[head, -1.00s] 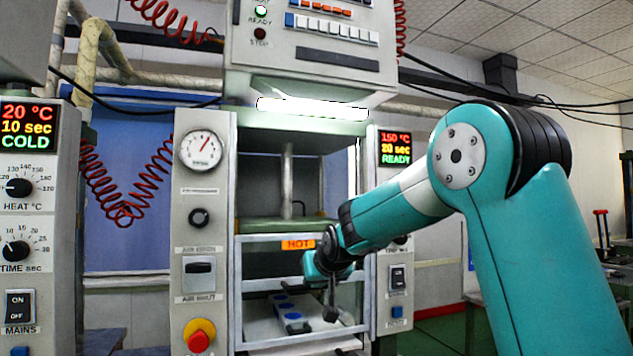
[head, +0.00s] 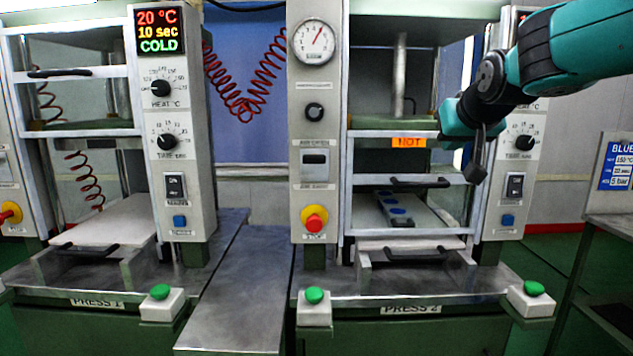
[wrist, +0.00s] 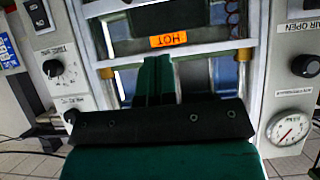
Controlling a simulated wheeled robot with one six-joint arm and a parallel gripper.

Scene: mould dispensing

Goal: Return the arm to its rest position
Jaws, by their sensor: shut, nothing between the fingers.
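My gripper (head: 475,168) is shut and empty. It hangs from my teal arm in front of the right side of Press 2 (head: 301,190), right of the orange HOT label (head: 409,142). In the wrist view its dark fingers (wrist: 158,75) lie together, pointing at the press front, with the HOT label (wrist: 168,40) just beyond. A dark mould strip with blue discs (head: 396,210) lies inside the lower opening of Press 2, apart from my gripper.
Press 1 (head: 185,215) stands left, reading 20 °C COLD. A bare metal table (head: 237,290) lies between the presses. Green buttons (head: 314,295) sit along the front. A red coiled hose (head: 240,105) hangs behind. A blue sign (head: 616,160) stands at right.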

